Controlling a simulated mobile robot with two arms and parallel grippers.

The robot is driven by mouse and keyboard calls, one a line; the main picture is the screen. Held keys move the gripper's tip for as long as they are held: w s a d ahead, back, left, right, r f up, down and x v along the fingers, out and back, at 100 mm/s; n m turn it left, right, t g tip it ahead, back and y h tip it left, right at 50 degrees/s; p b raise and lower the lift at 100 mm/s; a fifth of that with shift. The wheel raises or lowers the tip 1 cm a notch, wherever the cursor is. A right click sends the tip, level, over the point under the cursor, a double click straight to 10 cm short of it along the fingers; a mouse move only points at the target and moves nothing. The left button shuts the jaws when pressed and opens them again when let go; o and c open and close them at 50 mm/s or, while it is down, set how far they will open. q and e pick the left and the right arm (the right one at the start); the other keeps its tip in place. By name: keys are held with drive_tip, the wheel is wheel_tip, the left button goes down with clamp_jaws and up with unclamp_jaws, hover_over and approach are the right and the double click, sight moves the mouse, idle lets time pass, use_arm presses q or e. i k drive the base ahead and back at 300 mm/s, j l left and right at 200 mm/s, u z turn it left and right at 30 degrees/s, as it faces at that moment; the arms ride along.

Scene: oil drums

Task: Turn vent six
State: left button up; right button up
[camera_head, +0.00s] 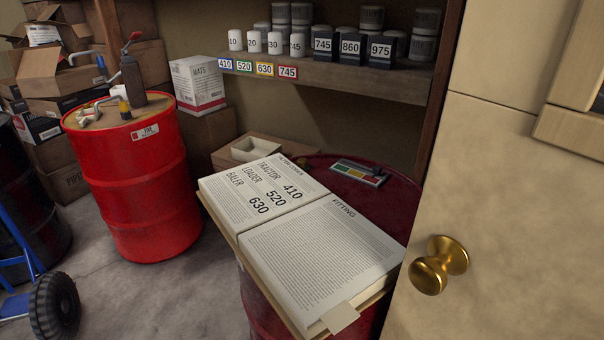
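No vent marked six can be read in this view. A bright red drum (140,185) stands upright at the left with a small label (145,132) on its side. Its tan top (95,118) carries a dark hand pump or can (132,80) with a red lever, and small metal fittings (90,113). A darker red drum (400,200) stands at centre right, mostly hidden under an open book (310,240). The book's pages read TRACTOR 410, LOADER 520, BALER 630 and FITTING. Neither of my grippers is in view.
A shelf (350,80) at the back holds numbered white and dark filters, with coloured number tags on its edge. Boxes (50,75) are stacked at the back left. A blue hand truck (20,240) stands at left. A door with a brass knob (437,264) fills the right.

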sight(302, 161)
drive_tip(key=u, duration=0.6)
drive_tip(key=j+u, duration=0.55)
drive_tip(key=u, duration=0.15)
drive_tip(key=j+u, duration=0.3)
drive_tip(key=i+j+z, duration=0.1)
drive_tip(key=i+j, duration=1.05)
drive_tip(key=i, duration=0.15)
drive_tip(key=i+l+z, duration=0.1)
drive_tip(key=i+z, duration=0.55)
drive_tip(key=z, duration=0.15)
drive_tip(key=i+j+z, duration=0.1)
drive_tip(key=i+z, duration=0.3)
drive_tip(key=i+j+z, duration=0.25)
drive_tip(key=z, duration=0.15)
drive_tip(key=i+z, duration=0.2)
drive_tip(key=z, duration=0.25)
drive_tip(key=i+z, duration=0.25)
drive_tip(key=z, duration=0.2)
drive_tip(key=i+j+z, duration=0.15)
drive_tip(key=z, duration=0.3)
drive_tip(key=i+j+z, duration=0.2)
drive_tip(key=z, duration=0.2)
drive_tip(key=i+j+z, duration=0.1)
drive_tip(key=j+z, duration=0.2)
drive_tip(key=z, duration=0.15)
drive_tip(key=i+j+z, duration=0.1)
drive_tip(key=j+z, duration=0.15)
drive_tip(key=z, duration=0.2)
